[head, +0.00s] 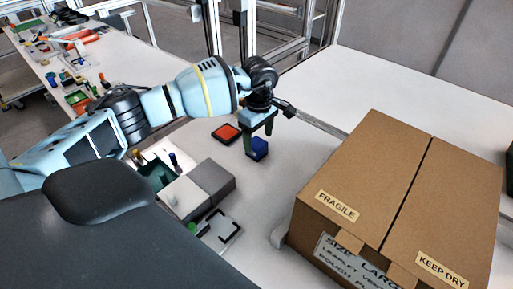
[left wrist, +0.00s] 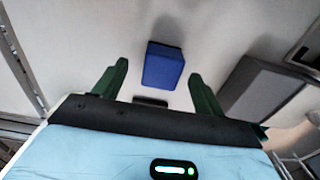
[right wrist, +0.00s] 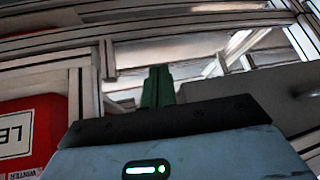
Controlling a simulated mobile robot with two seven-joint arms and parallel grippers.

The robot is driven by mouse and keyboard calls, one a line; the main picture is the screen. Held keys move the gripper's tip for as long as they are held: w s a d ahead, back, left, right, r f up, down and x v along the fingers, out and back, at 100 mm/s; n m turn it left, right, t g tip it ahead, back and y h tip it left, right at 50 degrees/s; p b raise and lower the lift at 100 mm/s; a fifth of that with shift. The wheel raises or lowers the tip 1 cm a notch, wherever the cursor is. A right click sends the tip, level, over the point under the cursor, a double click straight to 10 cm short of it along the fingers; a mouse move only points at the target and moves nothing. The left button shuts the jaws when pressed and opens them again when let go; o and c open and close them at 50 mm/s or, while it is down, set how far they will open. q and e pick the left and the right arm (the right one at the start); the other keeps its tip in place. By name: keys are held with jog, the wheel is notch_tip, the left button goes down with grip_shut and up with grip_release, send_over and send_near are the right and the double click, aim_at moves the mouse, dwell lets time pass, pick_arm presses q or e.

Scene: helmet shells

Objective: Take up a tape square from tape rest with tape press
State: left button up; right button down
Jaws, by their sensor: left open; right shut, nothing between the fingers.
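A blue block (head: 257,150), perhaps the tape press, stands on the white table. My left gripper (head: 260,139) is open above it, its green fingers pointing down. In the left wrist view the blue block (left wrist: 164,66) shows between and beyond the open fingers, with gaps on both sides. A black-rimmed orange-red square pad (head: 226,133) lies just left of it; I cannot tell if it is the tape rest. No separate tape square can be made out. My right gripper (right wrist: 158,86) is shut and empty, away from the table items, and not seen in the head view.
A large cardboard box (head: 395,195) fills the right. Grey and white boxes (head: 210,180), a green tray (head: 155,172) and a black-edged frame (head: 222,228) stand nearer, at left. The table beyond the blue block is clear. A red case (right wrist: 35,130) shows in the right wrist view.

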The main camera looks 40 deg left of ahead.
aim_at(257, 142)
pick_arm(q)
jog(key=f, duration=0.4)
jog(key=shift+s+a, duration=0.2)
jog(key=shift+a, duration=0.1)
jog(key=c, duration=1.1)
jog(key=shift+c, duration=0.2)
jog(key=shift+r, duration=0.1)
jog(key=shift+r, duration=0.45)
jog(key=r, duration=0.2)
jog(key=shift+s+d+r, duration=0.2)
jog(key=shift+s+r, duration=0.1)
jog(key=s+d, duration=0.2)
jog(key=s, duration=0.2)
jog(key=s+d+r, duration=0.1)
jog(key=s+d, duration=0.2)
jog(key=s, duration=0.2)
jog(key=s+d, duration=0.2)
jog(key=s, duration=0.2)
jog(key=shift+s+d+r, duration=0.15)
jog(key=shift+d+r, duration=0.05)
jog(key=shift+d, duration=0.05)
